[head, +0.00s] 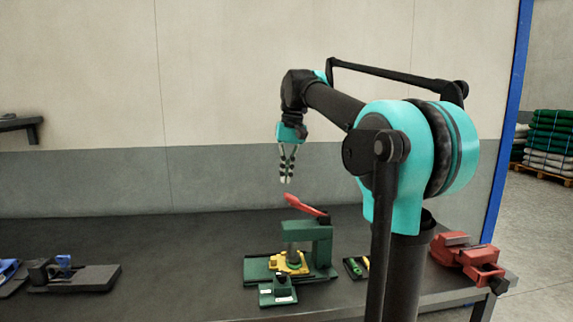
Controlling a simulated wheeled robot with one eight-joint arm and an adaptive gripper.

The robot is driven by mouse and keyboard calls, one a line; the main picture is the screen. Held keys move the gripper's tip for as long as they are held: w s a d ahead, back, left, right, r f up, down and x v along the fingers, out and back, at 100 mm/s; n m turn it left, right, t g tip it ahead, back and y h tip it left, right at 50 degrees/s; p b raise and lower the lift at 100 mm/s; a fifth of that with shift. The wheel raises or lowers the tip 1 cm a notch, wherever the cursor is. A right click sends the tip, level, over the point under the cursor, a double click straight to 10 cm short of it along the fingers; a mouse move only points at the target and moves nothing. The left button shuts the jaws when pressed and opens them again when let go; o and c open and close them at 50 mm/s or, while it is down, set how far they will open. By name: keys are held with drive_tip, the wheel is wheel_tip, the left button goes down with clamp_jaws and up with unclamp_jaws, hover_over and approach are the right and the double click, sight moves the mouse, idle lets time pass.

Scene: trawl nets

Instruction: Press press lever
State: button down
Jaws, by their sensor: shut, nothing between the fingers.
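The press lever (302,204) is a red handle that slopes up to the left from the top of a green press (318,247) on the dark bench. A yellow part (289,263) sits low in the press, under its head. My gripper (287,180) points straight down with its fingers together and nothing between them. In the picture it hangs just above the raised left end of the lever, with a small gap between them. The depth between gripper and lever is hard to tell.
A red vise (466,259) stands at the bench's right end. A small green and yellow item (355,266) lies right of the press, partly near my arm. A dark fixture with a blue part (75,274) lies at left. The bench between fixture and press is clear.

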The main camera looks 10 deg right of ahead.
drive_tip(key=shift+r, duration=1.85)
